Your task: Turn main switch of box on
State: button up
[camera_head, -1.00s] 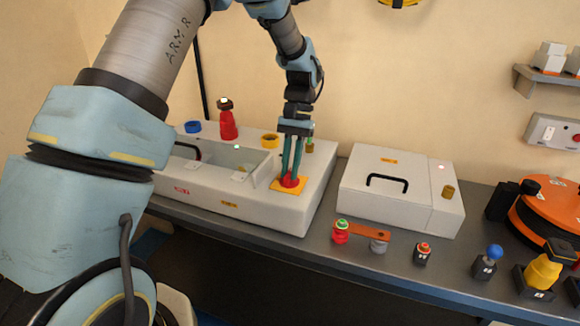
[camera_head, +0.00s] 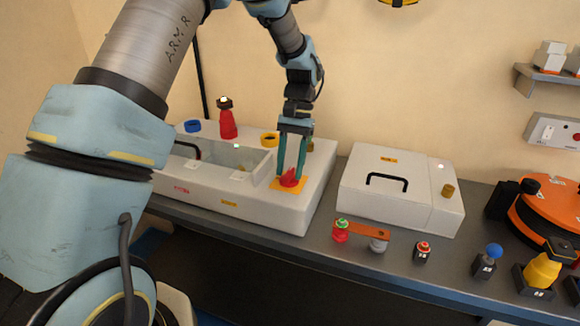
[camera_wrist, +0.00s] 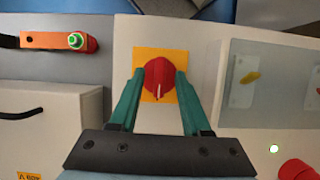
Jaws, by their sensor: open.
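The main switch is a red rotary knob (camera_head: 290,178) on a yellow plate (camera_head: 276,184), on top of the white box (camera_head: 265,213) at its right end. In the wrist view the knob (camera_wrist: 158,80) is round with a raised grip and a pale line running up and down the picture. My gripper (camera_head: 291,174) points down over the knob with its two teal fingers spread. In the wrist view my gripper (camera_wrist: 159,74) has one finger on each side of the knob. I cannot tell whether either finger touches it.
A red lamp post (camera_head: 228,122), a yellow ring (camera_head: 270,139) and a blue ring (camera_head: 193,126) stand on the box. A green light (camera_head: 236,146) shows near its window. A second white box (camera_head: 400,196) with a black handle is to the right. Small controls line the bench front.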

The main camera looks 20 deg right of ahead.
jog(key=b+v, duration=0.2)
jog(key=v, duration=0.8)
jog(key=shift+r+b, duration=0.35)
jog(key=shift+n+t+h, duration=0.4)
jog(key=shift+n+h, duration=0.3)
jog(key=shift+n, duration=0.2)
jog(key=a, duration=0.2)
jog(key=w+a+f, duration=0.1)
jog(key=a, duration=0.2)
jog(key=w+a, duration=0.1)
jog(key=a, duration=0.2)
jog(key=shift+f, duration=0.2)
jog(key=s+a+f+n+t, duration=0.1)
jog(key=s+a+f+n, duration=0.1)
jog(key=a, duration=0.6)
jog(key=s+a+f+n+t+h, duration=0.1)
jog(key=s+a, duration=0.3)
jog(key=a, duration=0.5)
jog(key=s+a+f+n+t+h, duration=0.1)
jog(key=s+a+f+n+t, duration=0.1)
jog(key=a, duration=0.6)
jog(key=shift+s+a+f+n, duration=0.15)
jog(key=shift+s+f+n, duration=0.3)
jog(key=shift+s, duration=0.3)
